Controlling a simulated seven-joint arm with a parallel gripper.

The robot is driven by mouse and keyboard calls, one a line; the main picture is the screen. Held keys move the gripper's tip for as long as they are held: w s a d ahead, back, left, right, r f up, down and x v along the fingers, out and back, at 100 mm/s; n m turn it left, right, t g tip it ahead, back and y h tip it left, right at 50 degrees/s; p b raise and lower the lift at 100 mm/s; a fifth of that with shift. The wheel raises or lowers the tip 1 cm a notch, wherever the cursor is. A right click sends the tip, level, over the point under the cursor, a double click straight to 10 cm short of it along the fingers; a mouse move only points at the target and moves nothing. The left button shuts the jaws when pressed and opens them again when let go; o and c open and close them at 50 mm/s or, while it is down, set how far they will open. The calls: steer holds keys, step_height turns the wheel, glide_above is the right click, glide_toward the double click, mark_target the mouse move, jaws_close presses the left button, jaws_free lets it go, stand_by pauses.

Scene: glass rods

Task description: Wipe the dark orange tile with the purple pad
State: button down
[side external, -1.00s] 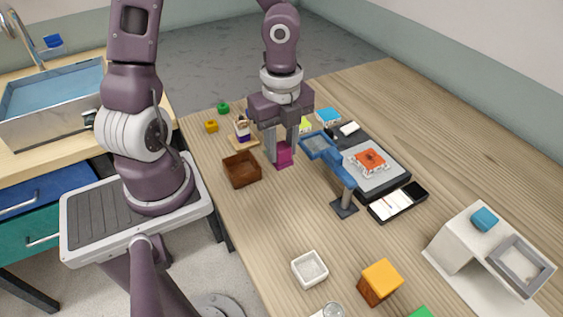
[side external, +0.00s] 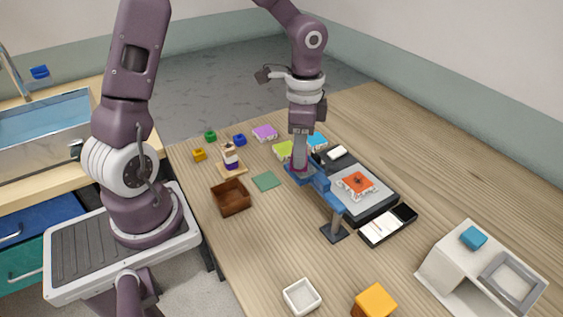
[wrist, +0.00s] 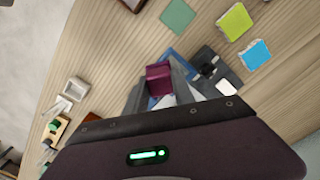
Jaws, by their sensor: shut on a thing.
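My gripper (side external: 299,166) is shut on the purple pad (wrist: 158,80), which shows between the fingers in the wrist view. In the side external view the fingers mostly hide the pad, and they point down at the blue stand's head. I cannot tell whether the pad touches the stand. The dark orange tile (side external: 357,184) lies to the right of my gripper on a grey plate (side external: 372,199) in a black tray. Dark marks show on its top. The tile is hidden in the wrist view.
A white block (side external: 337,152) sits at the tray's back, and a black-and-white case (side external: 388,225) lies in front. A brown box (side external: 231,198) and a green square (side external: 266,181) are to the left.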

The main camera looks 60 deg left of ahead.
steer(key=w+d+r+m, duration=0.2)
steer(key=w+d+m, duration=0.75)
steer(key=w, duration=0.35)
steer(key=shift+m, duration=0.55)
steer(key=shift+w+f, duration=0.15)
steer(key=shift+f, duration=3.55)
steer(key=shift+a+f, duration=0.6)
steer(key=shift+f, duration=0.05)
steer(key=shift+a, duration=2.65)
steer(key=shift+d, duration=3.15)
steer(key=shift+d+r, duration=0.1)
steer(key=shift+r, duration=0.05)
step_height(320, 180, up, 8)
